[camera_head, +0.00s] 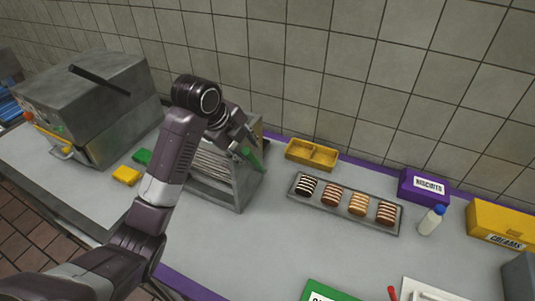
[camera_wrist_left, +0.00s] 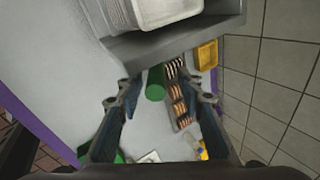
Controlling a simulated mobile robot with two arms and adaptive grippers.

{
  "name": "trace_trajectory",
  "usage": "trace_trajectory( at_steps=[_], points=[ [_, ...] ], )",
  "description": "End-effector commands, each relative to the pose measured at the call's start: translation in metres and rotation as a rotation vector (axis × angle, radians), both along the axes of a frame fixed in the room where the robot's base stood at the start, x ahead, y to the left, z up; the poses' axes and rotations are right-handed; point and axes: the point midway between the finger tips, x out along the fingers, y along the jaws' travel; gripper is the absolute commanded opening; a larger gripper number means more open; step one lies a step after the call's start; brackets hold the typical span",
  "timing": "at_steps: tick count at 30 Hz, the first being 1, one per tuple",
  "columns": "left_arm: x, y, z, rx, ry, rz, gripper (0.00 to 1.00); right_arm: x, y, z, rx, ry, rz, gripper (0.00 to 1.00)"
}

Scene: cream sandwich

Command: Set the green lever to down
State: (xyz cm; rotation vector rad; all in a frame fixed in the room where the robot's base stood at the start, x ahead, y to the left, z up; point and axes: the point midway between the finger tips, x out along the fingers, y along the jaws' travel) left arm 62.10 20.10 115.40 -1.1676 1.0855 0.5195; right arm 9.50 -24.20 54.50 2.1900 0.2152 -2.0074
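The green lever (camera_head: 252,159) sticks out at the right side of the grey metal rack (camera_head: 222,196) that holds stacked trays. In the head view it slants down to the right, partly hidden by my left gripper (camera_head: 243,143). In the left wrist view the round end of the lever (camera_wrist_left: 156,92) lies between the two spread fingers of my left gripper (camera_wrist_left: 163,98). The gripper is open; whether a finger touches the lever is not clear. My right gripper is out of view.
A tray of cookies (camera_head: 293,190), a yellow bin (camera_head: 312,154), a purple biscuits box (camera_head: 424,186) and a bottle (camera_head: 431,220) stand right of the rack. A grey machine (camera_head: 100,100) stands at left. Yellow (camera_head: 126,175) and green blocks (camera_head: 142,156) lie between. Tiled wall behind.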

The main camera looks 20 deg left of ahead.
Motion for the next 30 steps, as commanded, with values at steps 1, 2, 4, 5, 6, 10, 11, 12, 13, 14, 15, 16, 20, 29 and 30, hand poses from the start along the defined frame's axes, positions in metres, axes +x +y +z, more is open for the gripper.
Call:
trace_trajectory(
  at_steps=[1, 2, 4, 5, 6, 10, 11, 12, 13, 14, 15, 16, 20, 29, 30],
  points=[
    [0.002, -0.002, -0.005, -0.003, 0.005, 0.0, 0.35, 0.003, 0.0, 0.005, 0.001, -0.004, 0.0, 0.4],
    [0.004, -0.004, -0.01, -0.002, 0.007, -0.001, 0.35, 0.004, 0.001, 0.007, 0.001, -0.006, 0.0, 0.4],
    [0.009, -0.006, -0.02, -0.002, 0.007, 0.001, 0.35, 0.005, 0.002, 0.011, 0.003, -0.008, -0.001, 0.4],
    [0.012, -0.007, -0.024, -0.004, 0.006, 0.0, 0.35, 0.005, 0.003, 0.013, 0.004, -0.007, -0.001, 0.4],
    [0.014, -0.009, -0.03, -0.005, 0.006, 0.0, 0.35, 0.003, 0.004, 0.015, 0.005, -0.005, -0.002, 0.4],
    [0.023, -0.012, -0.046, -0.005, 0.004, 0.0, 0.35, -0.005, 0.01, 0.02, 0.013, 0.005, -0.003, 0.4],
    [0.024, -0.012, -0.049, -0.004, 0.004, 0.001, 0.35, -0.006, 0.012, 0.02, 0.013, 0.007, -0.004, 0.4],
    [0.026, -0.013, -0.052, -0.003, 0.003, 0.001, 0.35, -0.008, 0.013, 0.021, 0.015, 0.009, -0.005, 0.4],
    [0.027, -0.013, -0.054, -0.003, 0.003, 0.001, 0.35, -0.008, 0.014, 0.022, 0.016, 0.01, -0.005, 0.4],
    [0.027, -0.013, -0.056, -0.003, 0.003, 0.001, 0.35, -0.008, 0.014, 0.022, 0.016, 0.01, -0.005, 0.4],
    [0.028, -0.013, -0.058, -0.003, 0.002, 0.0, 0.35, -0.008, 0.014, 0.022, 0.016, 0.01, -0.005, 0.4],
    [0.028, -0.014, -0.059, -0.002, 0.001, 0.001, 0.35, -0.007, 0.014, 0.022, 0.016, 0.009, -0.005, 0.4],
    [0.029, -0.014, -0.06, -0.002, 0.0, 0.0, 0.35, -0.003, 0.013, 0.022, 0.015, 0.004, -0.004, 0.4],
    [0.029, -0.014, -0.06, -0.003, 0.0, 0.001, 0.14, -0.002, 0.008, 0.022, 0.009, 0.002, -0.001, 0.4],
    [0.029, -0.014, -0.06, -0.002, 0.001, 0.001, 0.09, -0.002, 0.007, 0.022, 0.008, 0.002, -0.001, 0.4]
  ],
)
